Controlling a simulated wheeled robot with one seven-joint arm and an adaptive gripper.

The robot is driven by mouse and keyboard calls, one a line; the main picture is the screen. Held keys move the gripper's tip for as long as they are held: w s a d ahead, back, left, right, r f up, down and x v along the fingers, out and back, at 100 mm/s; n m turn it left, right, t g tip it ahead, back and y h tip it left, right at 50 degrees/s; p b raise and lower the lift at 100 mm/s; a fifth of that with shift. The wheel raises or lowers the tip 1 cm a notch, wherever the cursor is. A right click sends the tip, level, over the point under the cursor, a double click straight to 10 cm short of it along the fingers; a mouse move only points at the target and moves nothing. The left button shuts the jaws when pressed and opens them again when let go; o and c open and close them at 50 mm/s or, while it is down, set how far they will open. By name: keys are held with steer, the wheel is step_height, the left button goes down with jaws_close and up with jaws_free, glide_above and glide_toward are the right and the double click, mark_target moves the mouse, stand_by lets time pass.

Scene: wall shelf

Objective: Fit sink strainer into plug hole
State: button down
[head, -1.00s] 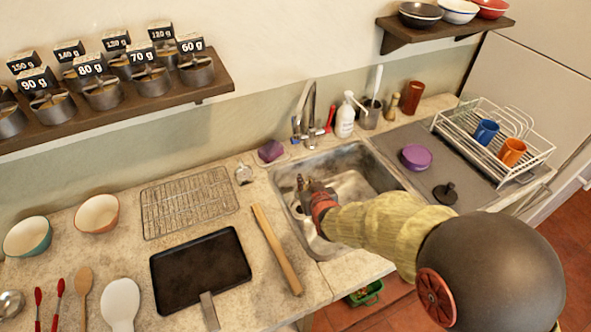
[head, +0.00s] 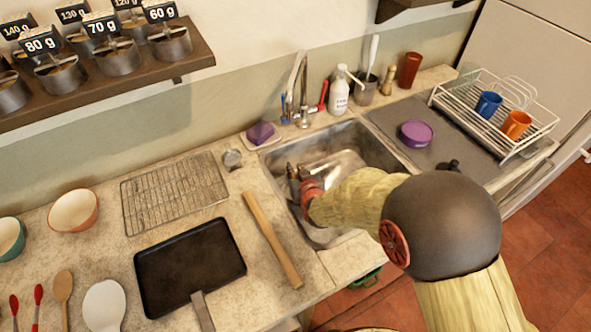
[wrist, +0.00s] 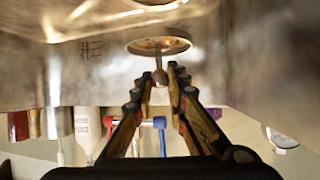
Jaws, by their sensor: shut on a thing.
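The sink strainer shows in the wrist view as a pale round rim (wrist: 160,41) with a short metal stem below it in the picture. My gripper (wrist: 163,78) is shut on the stem, with one finger on each side. In the head view my gripper (head: 297,176) is down inside the left part of the metal sink (head: 375,151), and the strainer is hidden there. A round metal ring, probably the plug hole (wrist: 156,3), is cut off at the top edge of the wrist view. The strainer appears apart from it.
The tap (head: 301,100) and a white soap bottle (head: 338,97) stand behind the sink. A wooden strip (head: 272,240) and a black tray (head: 190,262) lie left of it. A purple lid (head: 415,133) and a dish rack (head: 500,150) are on the right. My arm covers the sink's front right.

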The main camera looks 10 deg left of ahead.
steer(key=shift+f+b, duration=2.25)
steer(key=shift+f, duration=0.65)
steer(key=shift+f+b, duration=0.75)
steer(key=shift+b, duration=0.2)
steer(key=shift+f, duration=0.2)
